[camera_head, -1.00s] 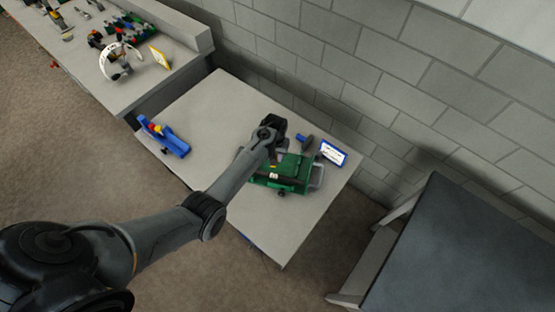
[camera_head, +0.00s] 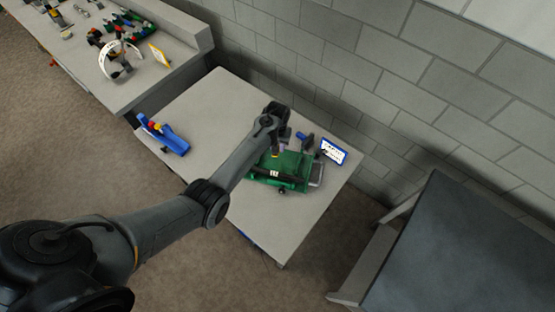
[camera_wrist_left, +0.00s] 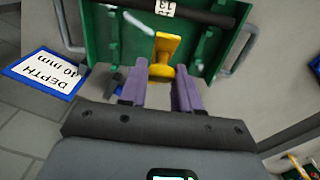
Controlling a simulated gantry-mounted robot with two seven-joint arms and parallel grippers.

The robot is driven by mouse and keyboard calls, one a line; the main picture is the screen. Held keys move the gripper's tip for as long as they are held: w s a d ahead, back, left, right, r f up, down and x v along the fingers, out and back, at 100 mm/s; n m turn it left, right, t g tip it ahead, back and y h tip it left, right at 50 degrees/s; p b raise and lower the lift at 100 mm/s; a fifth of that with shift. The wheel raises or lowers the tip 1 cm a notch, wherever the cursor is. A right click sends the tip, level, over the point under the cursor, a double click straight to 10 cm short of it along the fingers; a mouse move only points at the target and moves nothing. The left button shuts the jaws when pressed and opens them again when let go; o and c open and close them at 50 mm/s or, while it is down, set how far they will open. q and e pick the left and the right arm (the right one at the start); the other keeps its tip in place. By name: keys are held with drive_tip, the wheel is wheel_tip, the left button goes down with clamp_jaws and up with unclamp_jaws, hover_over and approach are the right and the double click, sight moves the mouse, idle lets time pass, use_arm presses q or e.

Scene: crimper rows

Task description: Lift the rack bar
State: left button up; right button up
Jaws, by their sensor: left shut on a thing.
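The green rack (camera_head: 292,167) stands on the light table under my left gripper. A dark bar (camera_wrist_left: 205,13) with a white label runs across the rack; it also shows in the head view (camera_head: 287,181). My left gripper (camera_wrist_left: 160,80) has its purple fingers on either side of a yellow piece (camera_wrist_left: 164,52) and is shut on it. The yellow piece lies over the green rack in the wrist view; I cannot tell whether it touches the rack. In the head view my left gripper (camera_head: 276,150) is above the rack's back left part. My right gripper is not in view.
A blue-framed sign (camera_head: 333,151) and a blue-and-dark tool (camera_head: 305,138) are behind the rack. A blue holder (camera_head: 165,137) with red and yellow parts stands at the table's left. The middle of the table is clear. A grey wall (camera_head: 300,60) runs behind.

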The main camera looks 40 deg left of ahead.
use_arm(q)
drive_tip(key=w+a+r+b, duration=0.2)
drive_tip(key=w+r+b, duration=0.1)
drive_tip(key=w, duration=0.2)
drive_tip(key=shift+a+r, duration=0.2)
drive_tip(key=shift+r, duration=0.05)
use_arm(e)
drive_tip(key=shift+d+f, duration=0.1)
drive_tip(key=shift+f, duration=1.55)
use_arm(q)
drive_tip(key=shift+w, duration=0.1)
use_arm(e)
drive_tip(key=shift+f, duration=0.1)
